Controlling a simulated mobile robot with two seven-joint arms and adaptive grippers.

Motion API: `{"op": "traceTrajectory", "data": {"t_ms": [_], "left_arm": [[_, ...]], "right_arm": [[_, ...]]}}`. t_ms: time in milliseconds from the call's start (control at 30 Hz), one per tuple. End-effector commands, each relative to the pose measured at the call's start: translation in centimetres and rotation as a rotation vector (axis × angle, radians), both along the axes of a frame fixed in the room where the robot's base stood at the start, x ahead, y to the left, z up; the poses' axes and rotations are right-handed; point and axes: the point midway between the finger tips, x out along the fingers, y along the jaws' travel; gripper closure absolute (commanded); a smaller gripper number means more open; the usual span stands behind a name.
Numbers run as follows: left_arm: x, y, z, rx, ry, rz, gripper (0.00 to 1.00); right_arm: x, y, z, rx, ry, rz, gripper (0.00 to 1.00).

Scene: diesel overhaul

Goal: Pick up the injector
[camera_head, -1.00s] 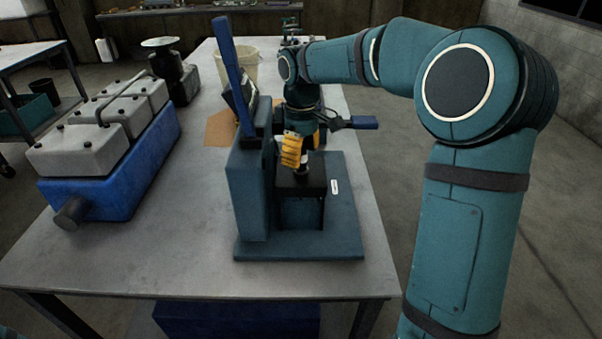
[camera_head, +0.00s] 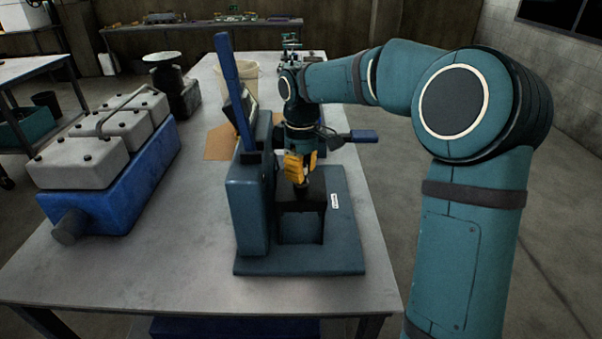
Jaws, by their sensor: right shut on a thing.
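My right gripper (camera_head: 299,168), with yellow fingers, points down over the black block (camera_head: 302,222) of a teal test stand (camera_head: 300,262). It is shut on the injector (camera_head: 301,186). Only a small, dark lower bit of the injector shows under the fingers, close to the top of the block. The fingers hide the rest. I cannot tell whether the injector touches the block. My left gripper is not in view.
The stand has an upright housing (camera_head: 248,215) and a tall blue lever (camera_head: 233,90) left of the gripper. A blue engine block with grey covers (camera_head: 75,163) sits at the table's left. A bucket (camera_head: 243,80) stands behind. The table's front left (camera_head: 150,270) is clear.

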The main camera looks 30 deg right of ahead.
Motion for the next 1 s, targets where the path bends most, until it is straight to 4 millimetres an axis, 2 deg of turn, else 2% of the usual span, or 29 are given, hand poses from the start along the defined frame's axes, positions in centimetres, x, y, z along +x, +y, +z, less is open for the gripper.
{"op": "traceTrajectory", "data": {"t_ms": [267,800,1000], "left_arm": [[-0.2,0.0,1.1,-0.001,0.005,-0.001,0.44],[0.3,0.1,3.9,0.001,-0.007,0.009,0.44],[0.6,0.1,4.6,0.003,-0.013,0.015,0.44]], "right_arm": [[0.1,0.0,3.8,0.0,-0.007,0.0,1.0],[0.1,0.0,14.0,0.0,-0.007,0.0,1.0],[0.1,0.1,16.6,0.001,-0.005,0.001,1.0]]}}
